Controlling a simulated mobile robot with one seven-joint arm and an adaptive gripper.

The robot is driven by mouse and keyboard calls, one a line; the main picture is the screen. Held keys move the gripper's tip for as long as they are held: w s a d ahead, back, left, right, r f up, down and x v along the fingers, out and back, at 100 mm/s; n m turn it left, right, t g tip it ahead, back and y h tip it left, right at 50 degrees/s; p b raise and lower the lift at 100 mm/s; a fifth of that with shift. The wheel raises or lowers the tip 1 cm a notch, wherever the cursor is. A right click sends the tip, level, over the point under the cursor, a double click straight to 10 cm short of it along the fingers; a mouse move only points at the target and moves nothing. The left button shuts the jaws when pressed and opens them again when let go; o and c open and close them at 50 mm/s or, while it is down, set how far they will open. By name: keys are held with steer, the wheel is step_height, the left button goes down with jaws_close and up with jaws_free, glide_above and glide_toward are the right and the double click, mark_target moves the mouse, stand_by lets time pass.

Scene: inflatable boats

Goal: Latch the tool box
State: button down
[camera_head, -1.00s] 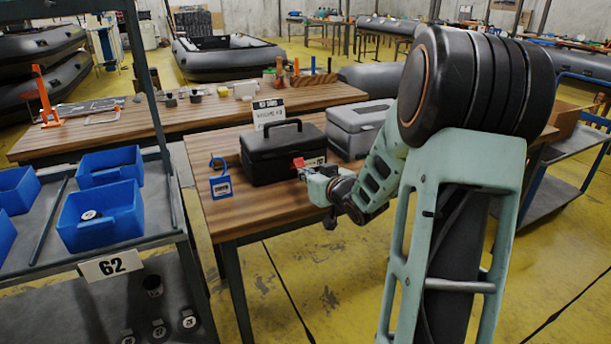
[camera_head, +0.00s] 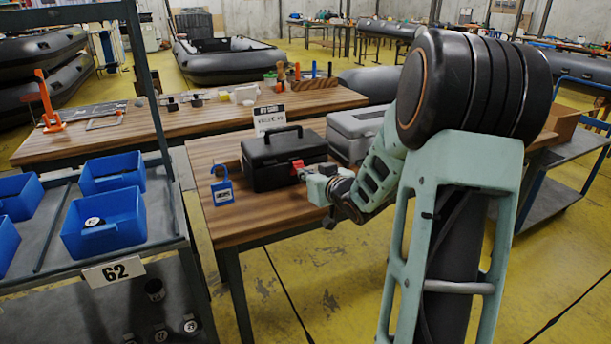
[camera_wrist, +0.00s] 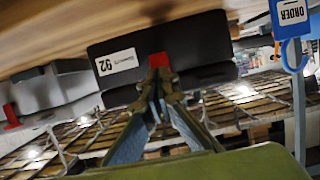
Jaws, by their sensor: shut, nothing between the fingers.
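The black tool box (camera_head: 268,172) stands on the wooden table with its lid down and its carrying handle on top. Its red latch (camera_head: 298,165) is on the front face. In the wrist view the box (camera_wrist: 208,62) appears upside down, with a white "92" label and the red latch (camera_wrist: 159,61) at mid-front. My gripper (camera_head: 305,174) is at the front of the box. In the wrist view its shut fingertips (camera_wrist: 158,77) are right at the latch, with nothing between them. Whether they touch it, and whether the latch is fastened, I cannot tell.
A grey tool box (camera_head: 352,124) stands right of the black one. A blue padlock-shaped order tag (camera_head: 222,188) stands at its left and also shows in the wrist view (camera_wrist: 290,12). A sign (camera_head: 269,119) stands behind. A shelf with blue bins (camera_head: 105,225) is at left.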

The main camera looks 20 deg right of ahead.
steer(key=shift+r, duration=0.1)
steer(key=shift+w+r+p, duration=0.4)
steer(key=shift+r+p, duration=0.1)
steer(key=shift+p, duration=0.05)
steer(key=shift+w+r, duration=0.1)
stand_by(0.4)
steer(key=shift+w+r, duration=0.15)
steer(key=shift+w, duration=0.1)
